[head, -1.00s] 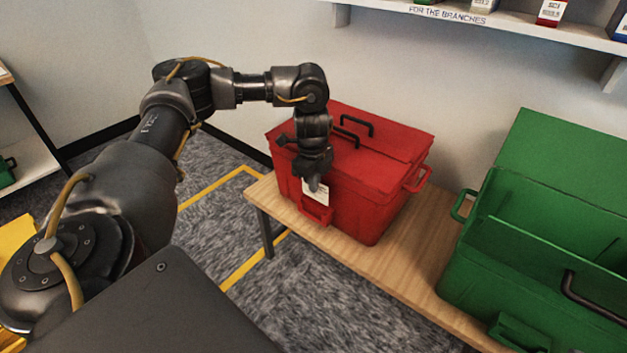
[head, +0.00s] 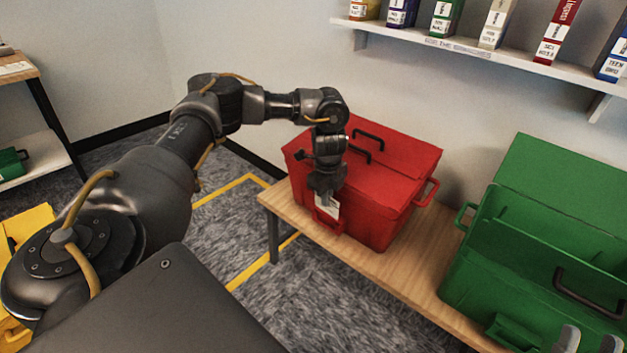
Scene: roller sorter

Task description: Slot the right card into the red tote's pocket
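The red tote (head: 395,190) stands lidded on the wooden bench, with a dark handle on top and red handles at its sides. My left gripper (head: 326,192) points down in front of the tote's near face and appears shut on a white card (head: 328,206). The card hangs slightly tilted over the tote's front red handle. The pocket is hidden behind the card and gripper, so I cannot tell whether the card is inside it. My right gripper (head: 589,342) shows only two fingertips at the bottom right edge, apart with nothing visible between them.
An open green tote (head: 480,290) stands to the right on the same bench (head: 400,268). A wall shelf (head: 470,52) above holds several labelled binders. Yellow bins are at the far left. Grey carpet with yellow tape lies in front.

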